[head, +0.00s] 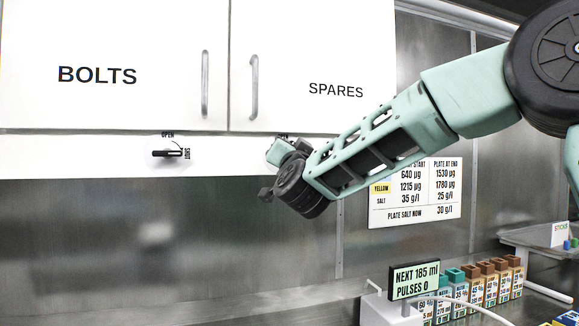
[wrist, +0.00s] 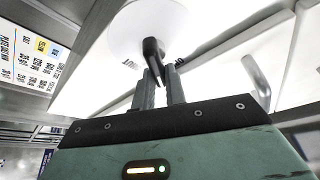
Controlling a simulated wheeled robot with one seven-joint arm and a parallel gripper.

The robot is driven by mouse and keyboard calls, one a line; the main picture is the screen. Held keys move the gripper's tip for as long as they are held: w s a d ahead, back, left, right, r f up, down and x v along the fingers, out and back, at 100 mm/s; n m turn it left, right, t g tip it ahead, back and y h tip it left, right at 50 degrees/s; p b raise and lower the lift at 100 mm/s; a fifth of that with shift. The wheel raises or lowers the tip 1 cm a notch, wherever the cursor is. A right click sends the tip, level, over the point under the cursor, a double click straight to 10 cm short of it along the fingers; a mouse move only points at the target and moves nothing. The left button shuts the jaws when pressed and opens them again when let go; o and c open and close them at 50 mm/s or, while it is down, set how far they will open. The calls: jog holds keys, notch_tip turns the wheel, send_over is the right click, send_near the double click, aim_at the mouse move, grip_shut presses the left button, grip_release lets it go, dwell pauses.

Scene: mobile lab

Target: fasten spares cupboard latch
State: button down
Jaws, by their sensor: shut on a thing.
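The white spares cupboard door (head: 335,50) hangs at the upper right of the head view and looks closed. Its latch sits on the white strip below it, mostly hidden behind my gripper and wrist in the head view. In the wrist view the latch's dark handle (wrist: 152,50) stands out from a white surface. My gripper's two ridged fingers (wrist: 160,78) are closed on this handle. In the head view my gripper (head: 277,152) is against the strip, its fingertips hidden. I cannot tell which mark the handle points to.
Two vertical door handles (head: 205,85) stand out nearby. Below right are a display (head: 414,280), several bottles (head: 480,285) and a wall chart (head: 415,195).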

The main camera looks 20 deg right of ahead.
jog(key=shift+d+f+m+g+h+b, duration=0.15)
jog(key=shift+m+g+h+b, duration=0.55)
jog(key=shift+m, duration=1.65)
jog(key=shift+d+f+m+g+h+b, duration=0.2)
jog(key=shift+m+g+b, duration=0.55)
jog(key=shift+m, duration=1.55)
jog(key=shift+a+f+m+g+h+b, duration=0.1)
jog(key=shift+f+m+g+h+b, duration=0.25)
jog(key=shift+m+g, duration=1.35)
jog(key=shift+r+m+t, duration=0.1)
jog(key=shift+m+t, duration=0.55)
jog(key=shift+m, duration=0.1)
jog(key=c, duration=1.4)
grip_release()
jog(key=shift+c, duration=0.2)
jog(key=shift+s, duration=0.1)
jog(key=b+v, duration=0.4)
jog(key=v, duration=1.3)
